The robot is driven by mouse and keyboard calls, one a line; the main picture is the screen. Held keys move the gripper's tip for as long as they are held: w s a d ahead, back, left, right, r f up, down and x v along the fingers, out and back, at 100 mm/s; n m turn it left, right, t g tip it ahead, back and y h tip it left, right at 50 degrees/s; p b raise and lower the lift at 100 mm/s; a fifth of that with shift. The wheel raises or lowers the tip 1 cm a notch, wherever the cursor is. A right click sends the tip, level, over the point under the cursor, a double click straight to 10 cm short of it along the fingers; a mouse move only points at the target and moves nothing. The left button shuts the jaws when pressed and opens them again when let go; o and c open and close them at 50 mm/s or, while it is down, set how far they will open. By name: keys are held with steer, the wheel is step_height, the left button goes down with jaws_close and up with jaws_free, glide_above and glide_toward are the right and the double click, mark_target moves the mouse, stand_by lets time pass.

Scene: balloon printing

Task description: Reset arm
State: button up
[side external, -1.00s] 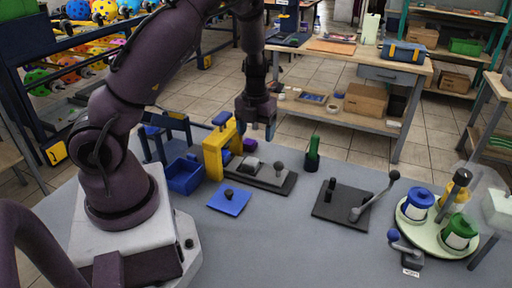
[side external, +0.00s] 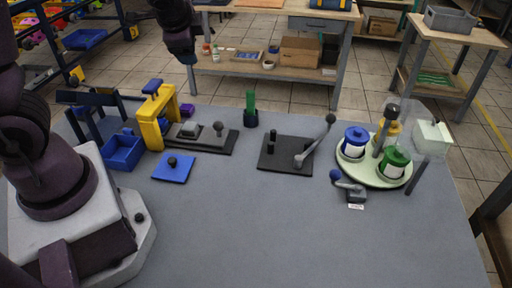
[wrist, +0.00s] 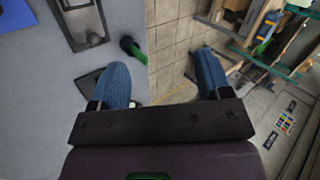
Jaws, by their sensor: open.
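My gripper (wrist: 162,75) shows in the wrist view with its two blue ridged fingers wide apart and nothing between them. In the side external view my gripper (side external: 186,54) hangs from the top edge, above and beyond the far edge of the grey table (side external: 290,220). It is clear of everything on the table. My arm reaches up out of the picture at the left, so much of it is hidden.
On the table stand a yellow press frame (side external: 151,125), a blue bin (side external: 123,151), a blue plate (side external: 174,170), a green-handled tool (side external: 250,108), a black lever plate (side external: 286,153) and a round tray (side external: 372,178) with jars. The front middle is bare.

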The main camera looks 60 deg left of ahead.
steer(key=s+d+r+n+h, duration=0.3)
steer(key=s+d, duration=0.3)
steer(key=d, duration=0.2)
steer(key=s+d+r+n+t+h, duration=0.1)
steer(key=s+d+r+n+h, duration=0.1)
steer(key=s+d+r, duration=0.4)
steer(key=shift+s+d+r+n+h, duration=0.15)
steer(key=shift+s+d+n+h, duration=0.45)
steer(key=shift+d, duration=1)
